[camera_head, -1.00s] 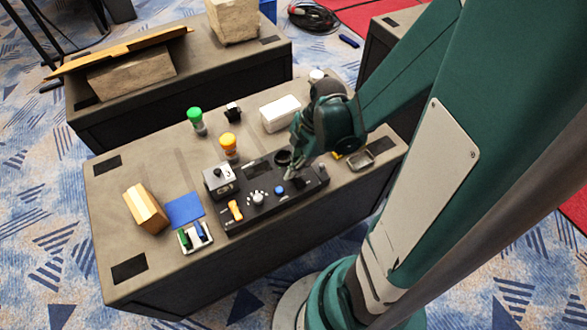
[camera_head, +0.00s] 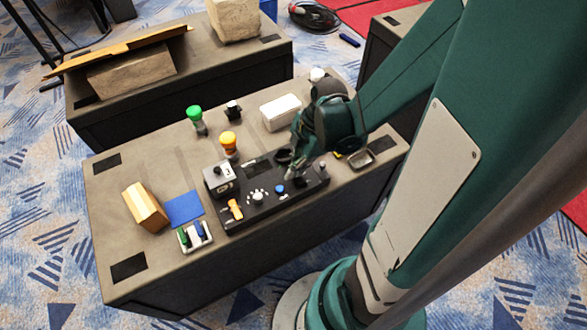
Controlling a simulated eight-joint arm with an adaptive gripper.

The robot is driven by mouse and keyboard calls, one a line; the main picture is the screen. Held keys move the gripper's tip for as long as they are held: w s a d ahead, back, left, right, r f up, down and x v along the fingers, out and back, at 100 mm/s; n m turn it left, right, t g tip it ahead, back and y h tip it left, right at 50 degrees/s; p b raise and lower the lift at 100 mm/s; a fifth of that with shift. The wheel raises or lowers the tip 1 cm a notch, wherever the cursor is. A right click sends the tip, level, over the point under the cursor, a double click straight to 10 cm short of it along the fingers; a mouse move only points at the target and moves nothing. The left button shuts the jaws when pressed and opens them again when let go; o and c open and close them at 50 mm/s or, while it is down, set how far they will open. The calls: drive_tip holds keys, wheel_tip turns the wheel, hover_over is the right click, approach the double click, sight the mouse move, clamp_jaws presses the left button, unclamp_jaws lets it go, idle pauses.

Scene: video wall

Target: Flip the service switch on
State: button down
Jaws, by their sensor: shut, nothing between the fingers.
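A black control panel (camera_head: 262,213) lies along the front of the grey case. It carries an orange lever (camera_head: 236,209), a pale round knob (camera_head: 258,197), a blue button (camera_head: 280,189) and a small upright toggle with a pale tip (camera_head: 322,167) at its right end. No label is readable, so I cannot tell which control is the service switch. My gripper (camera_head: 291,174) points down over the right part of the panel, between the blue button and the toggle. It is shut and empty. It hides part of the panel; contact cannot be told.
A small box with a 3-like mark (camera_head: 224,184) sits at the panel's left end. Orange-capped (camera_head: 229,142) and green-capped (camera_head: 195,118) bottles and a white box (camera_head: 280,112) stand behind. A metal tray (camera_head: 361,158) is right. Left are a cardboard box (camera_head: 146,208) and a blue mat (camera_head: 184,208).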

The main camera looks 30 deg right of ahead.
drive_tip(key=shift+s+r, duration=0.15)
drive_tip(key=shift+s, duration=0.25)
drive_tip(key=shift+r, duration=0.15)
drive_tip(key=shift+w+r+p, duration=0.1)
drive_tip(key=shift+r+p, duration=0.9)
wheel_tip(320, 180, up, 11)
drive_tip(key=w+d+p, duration=0.2)
drive_tip(key=d+p, duration=0.1)
drive_tip(key=p, duration=0.1)
drive_tip(key=shift+w, duration=0.35)
drive_tip(key=shift+a+r, duration=0.1)
